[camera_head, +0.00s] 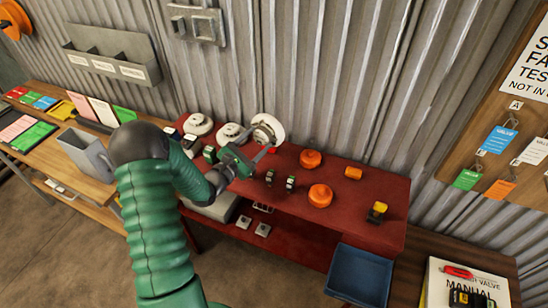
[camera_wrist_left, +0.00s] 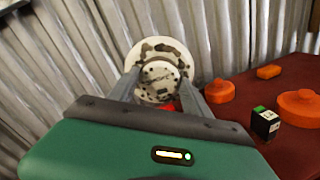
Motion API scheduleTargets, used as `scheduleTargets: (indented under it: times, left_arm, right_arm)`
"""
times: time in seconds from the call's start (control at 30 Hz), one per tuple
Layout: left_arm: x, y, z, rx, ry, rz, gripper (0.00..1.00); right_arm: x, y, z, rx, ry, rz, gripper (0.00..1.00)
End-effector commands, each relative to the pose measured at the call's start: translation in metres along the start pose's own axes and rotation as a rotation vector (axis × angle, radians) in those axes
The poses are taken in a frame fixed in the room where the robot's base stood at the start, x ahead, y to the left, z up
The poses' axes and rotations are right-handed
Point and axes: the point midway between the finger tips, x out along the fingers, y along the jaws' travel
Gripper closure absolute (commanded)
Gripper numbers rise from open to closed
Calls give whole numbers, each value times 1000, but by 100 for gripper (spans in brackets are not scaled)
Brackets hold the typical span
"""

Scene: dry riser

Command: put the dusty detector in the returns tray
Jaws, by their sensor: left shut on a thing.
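A round white detector (camera_head: 268,129) is held above the back of the red bench. In the left wrist view its face (camera_wrist_left: 159,62) shows dark patches like dust. My left gripper (camera_head: 256,148) is shut on it, with one finger on each side, and the detector is tilted. A blue open tray (camera_head: 359,276) sits low at the front right of the bench and looks empty. I see no label on it. Two more white round detectors (camera_head: 198,124) (camera_head: 229,133) sit on the bench left of the gripper. My right gripper is not in view.
Orange round parts (camera_head: 311,159) (camera_head: 320,195) and small dark blocks (camera_head: 290,183) stand on the red bench (camera_head: 365,222). A grey bin (camera_head: 88,154) stands on the left wooden bench. A manual (camera_head: 468,282) lies at the right. The corrugated wall is close behind.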

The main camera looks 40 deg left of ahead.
Motion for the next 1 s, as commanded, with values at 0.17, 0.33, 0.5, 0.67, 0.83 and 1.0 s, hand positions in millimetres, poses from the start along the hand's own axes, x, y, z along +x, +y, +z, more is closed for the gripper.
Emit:
scheduleTargets:
  times: [0.17, 0.33, 0.5, 0.67, 0.83, 1.0]
  left_arm:
    - [0, -18, -34, -5, 2, -1, 89]
    - [3, -34, -61, -5, 5, -3, 89]
    - [3, -44, -77, -3, 3, -2, 89]
    - [2, -45, -77, -1, 5, -3, 89]
    - [2, -45, -77, -2, 6, -3, 21]
    - [3, -44, -78, -3, 5, -3, 21]
  right_arm:
    - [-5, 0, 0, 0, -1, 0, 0]
    - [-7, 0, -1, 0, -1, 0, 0]
    - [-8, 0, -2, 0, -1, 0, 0]
    - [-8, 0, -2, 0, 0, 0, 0]
    - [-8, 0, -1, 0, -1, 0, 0]
    - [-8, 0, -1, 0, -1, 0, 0]
